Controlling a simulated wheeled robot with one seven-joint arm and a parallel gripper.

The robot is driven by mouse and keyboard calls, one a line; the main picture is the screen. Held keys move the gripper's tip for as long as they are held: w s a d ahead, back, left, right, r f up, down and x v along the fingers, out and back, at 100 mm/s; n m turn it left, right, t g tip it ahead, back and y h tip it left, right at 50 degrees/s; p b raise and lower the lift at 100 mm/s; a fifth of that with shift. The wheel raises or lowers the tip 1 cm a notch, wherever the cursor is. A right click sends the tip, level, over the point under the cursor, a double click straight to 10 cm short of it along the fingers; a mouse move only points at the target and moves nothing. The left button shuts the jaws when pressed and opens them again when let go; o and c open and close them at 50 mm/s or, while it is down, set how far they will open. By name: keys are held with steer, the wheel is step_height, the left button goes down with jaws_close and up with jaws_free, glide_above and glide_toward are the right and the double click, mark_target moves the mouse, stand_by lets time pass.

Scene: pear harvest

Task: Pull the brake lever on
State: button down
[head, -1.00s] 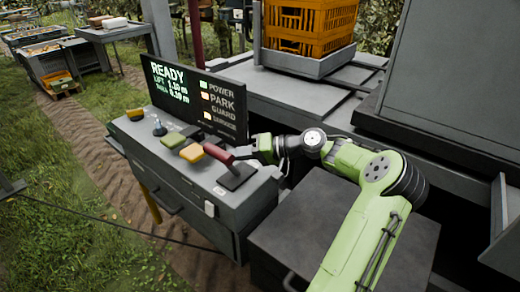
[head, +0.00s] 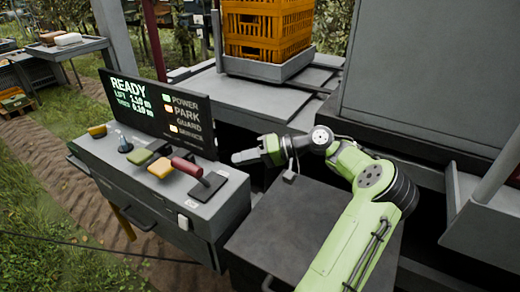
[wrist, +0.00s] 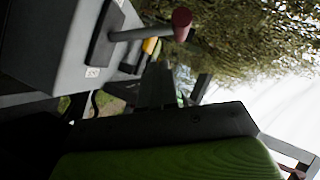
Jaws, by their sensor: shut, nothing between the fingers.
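The brake lever, with a red grip (head: 187,167), stands on a dark square plate on top of the grey console. Its grip leans toward the upper left in the head view. In the wrist view its round red end (wrist: 181,24) and grey shaft show near the top. My gripper (head: 238,157) is shut and empty. It is to the right of the lever, pointing left toward it, with a visible gap between them. In the wrist view my gripper's dark and green body fills the bottom.
The console (head: 150,195) also carries a yellow knob, a small joystick, and green and yellow controls. Behind them stands a screen (head: 160,115) reading READY, POWER, PARK and GUARD. Orange crates (head: 268,30) sit on the grey deck behind. A dark box top (head: 290,235) lies below my arm.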

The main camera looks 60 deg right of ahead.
steer(key=p+v, duration=0.1)
steer(key=v, duration=0.4)
steer(key=shift+s+d, duration=0.1)
stand_by(0.4)
